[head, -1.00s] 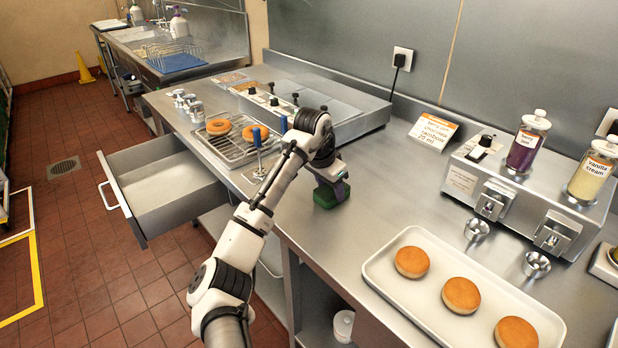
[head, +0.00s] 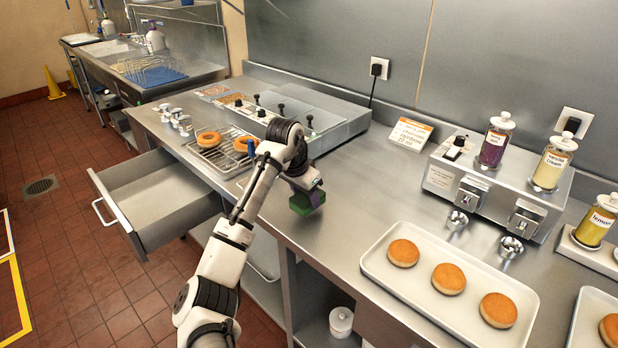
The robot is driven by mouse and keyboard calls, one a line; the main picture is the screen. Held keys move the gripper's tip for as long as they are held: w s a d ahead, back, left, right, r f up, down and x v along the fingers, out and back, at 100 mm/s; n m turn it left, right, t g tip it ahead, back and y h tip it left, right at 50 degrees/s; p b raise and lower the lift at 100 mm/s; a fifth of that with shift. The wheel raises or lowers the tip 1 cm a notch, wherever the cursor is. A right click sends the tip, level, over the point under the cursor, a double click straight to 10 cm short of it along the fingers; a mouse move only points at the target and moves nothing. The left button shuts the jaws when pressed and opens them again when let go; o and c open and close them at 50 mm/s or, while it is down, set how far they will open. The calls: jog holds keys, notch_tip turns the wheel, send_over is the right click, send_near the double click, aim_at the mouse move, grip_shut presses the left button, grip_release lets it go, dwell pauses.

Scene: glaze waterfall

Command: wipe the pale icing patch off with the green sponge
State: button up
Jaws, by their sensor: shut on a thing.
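The green sponge (head: 303,204) is in my gripper (head: 306,192), low over the steel counter (head: 345,215) at the middle of the head view. My gripper is shut on it. I cannot tell whether the sponge touches the counter or hangs just above it. No pale icing patch can be made out; my arm and the sponge hide part of the counter there.
A wire rack (head: 213,161) with two ring doughnuts stands behind my arm. A tray (head: 375,262) of round buns lies at right, before the filling dispenser (head: 500,190). An open drawer (head: 150,190) juts out at left. Counter between sponge and tray is clear.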

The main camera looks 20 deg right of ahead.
notch_tip(320, 180, up, 4)
jog(key=p, duration=0.2)
jog(key=shift+f+p, duration=0.25)
jog(key=shift+p, duration=0.1)
jog(key=shift+r, duration=0.95)
